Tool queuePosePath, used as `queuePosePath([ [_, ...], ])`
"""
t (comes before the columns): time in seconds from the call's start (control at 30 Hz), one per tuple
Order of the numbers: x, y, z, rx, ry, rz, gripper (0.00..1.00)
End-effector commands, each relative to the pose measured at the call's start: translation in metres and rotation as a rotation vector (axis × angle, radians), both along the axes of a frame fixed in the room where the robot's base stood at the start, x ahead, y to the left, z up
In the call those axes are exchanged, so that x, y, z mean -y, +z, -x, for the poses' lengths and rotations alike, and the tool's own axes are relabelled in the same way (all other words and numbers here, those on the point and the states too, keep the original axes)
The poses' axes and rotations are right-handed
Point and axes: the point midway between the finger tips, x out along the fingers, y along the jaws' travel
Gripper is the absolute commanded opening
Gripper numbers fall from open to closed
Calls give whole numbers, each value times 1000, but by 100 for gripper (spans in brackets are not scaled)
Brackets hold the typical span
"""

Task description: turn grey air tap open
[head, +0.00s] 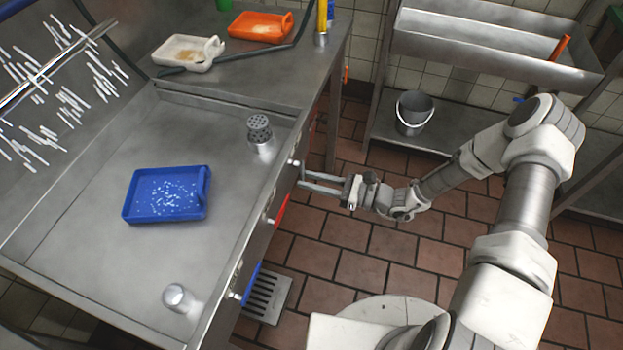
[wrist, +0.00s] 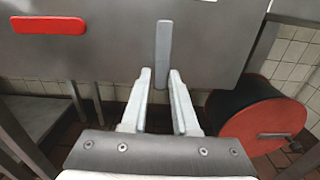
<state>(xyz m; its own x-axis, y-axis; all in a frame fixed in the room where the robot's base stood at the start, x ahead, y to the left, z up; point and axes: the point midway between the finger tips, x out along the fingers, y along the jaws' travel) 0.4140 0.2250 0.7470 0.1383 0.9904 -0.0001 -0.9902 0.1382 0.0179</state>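The grey air tap (wrist: 163,45) shows in the wrist view as a narrow grey lever standing vertical in the picture against a steel panel. My gripper (wrist: 160,76) is open, with one finger on each side of the lever's lower end in that view. I cannot tell whether the fingers touch it or how deep they reach. In the head view, my gripper (head: 302,179) is at the front of the steel counter, fingers pointing left at the panel. The tap is small and hard to make out there.
A red tap handle (wrist: 48,25) lies level to the left on the panel. A red and black drum (wrist: 265,118) is at lower right. A blue handle (head: 251,284) is farther along the front. The counter holds a blue tray (head: 142,208) and a shaker (head: 260,135). The tiled floor beside it is mostly clear.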

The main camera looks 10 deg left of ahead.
Motion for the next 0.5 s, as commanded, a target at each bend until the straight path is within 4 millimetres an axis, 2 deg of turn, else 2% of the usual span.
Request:
queuePosePath([
  [0.03,0,0,0,0,0,0,38],
  [0.1,0,0,0,1,0,0,51],
  [0.13,0,0,0,1,0,0,52],
  [0.5,6,0,0,3,-2,0,52],
])
